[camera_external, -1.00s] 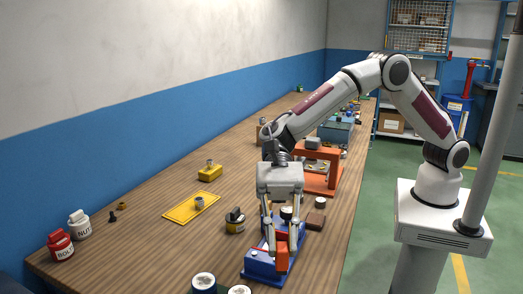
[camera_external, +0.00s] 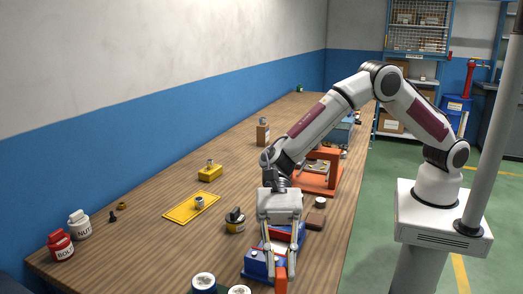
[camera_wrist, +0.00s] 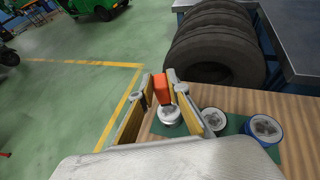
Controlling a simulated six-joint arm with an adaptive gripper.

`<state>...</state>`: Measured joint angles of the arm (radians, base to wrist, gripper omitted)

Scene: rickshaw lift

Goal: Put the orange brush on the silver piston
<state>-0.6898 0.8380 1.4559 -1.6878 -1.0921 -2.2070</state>
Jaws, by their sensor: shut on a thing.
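My gripper (camera_external: 280,268) is shut on the orange brush (camera_external: 281,283), held upright between the fingertips near the table's near right edge. In the wrist view, the orange brush (camera_wrist: 161,88) is a plain orange block between the two fingers. The silver piston (camera_wrist: 168,115) shows in the wrist view just below the brush in the picture, on a green mat (camera_wrist: 190,134). I cannot tell how wide the gap between brush and piston is. In the external view I cannot make out this piston.
Beside the silver piston stand a dark-sided piston (camera_wrist: 214,119) and a blue piston (camera_wrist: 265,128). A blue fixture (camera_external: 256,265) lies behind my fingers. Tyres (camera_wrist: 215,45) stand past the table edge. The table's left middle is mostly open around a yellow tray (camera_external: 190,208).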

